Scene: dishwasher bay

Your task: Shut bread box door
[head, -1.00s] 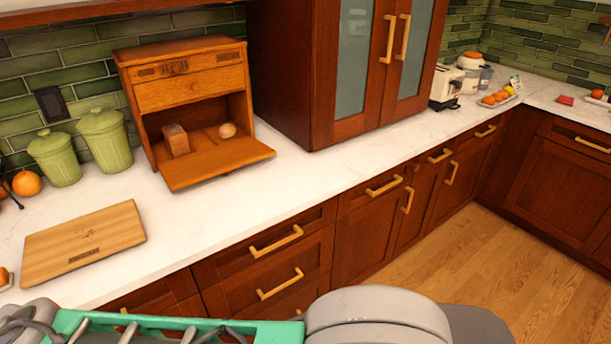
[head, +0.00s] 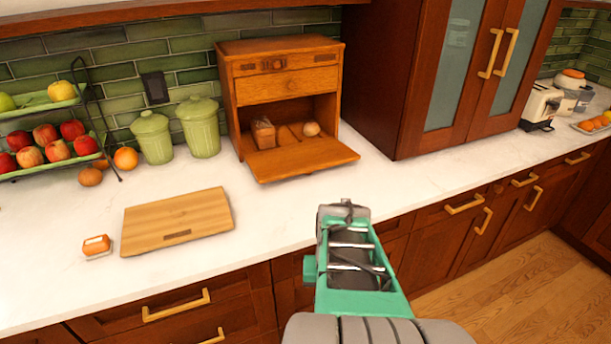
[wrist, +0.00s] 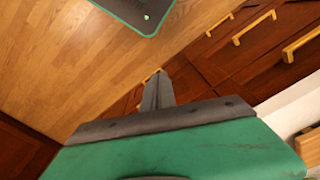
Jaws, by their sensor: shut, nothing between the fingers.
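The wooden bread box (head: 285,48) stands on the counter against the green tiled wall in the head view. Its door (head: 302,160) is folded down at the front, hinged along the bottom edge, so the lower compartment is open. Inside are a packaged loaf (head: 263,134) and a round roll (head: 311,129). My arm reaches up from the bottom of the head view, in front of the counter and apart from the door. My gripper's fingers are not clear there. In the wrist view my gripper (wrist: 157,90) is shut and empty, seen against the floor and cabinet fronts.
A cutting board (head: 178,221) lies on the counter left of the bread box. Two green canisters (head: 200,130) stand close to its left side. A tall cabinet (head: 400,80) rises to its right. The counter directly before the door is clear.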

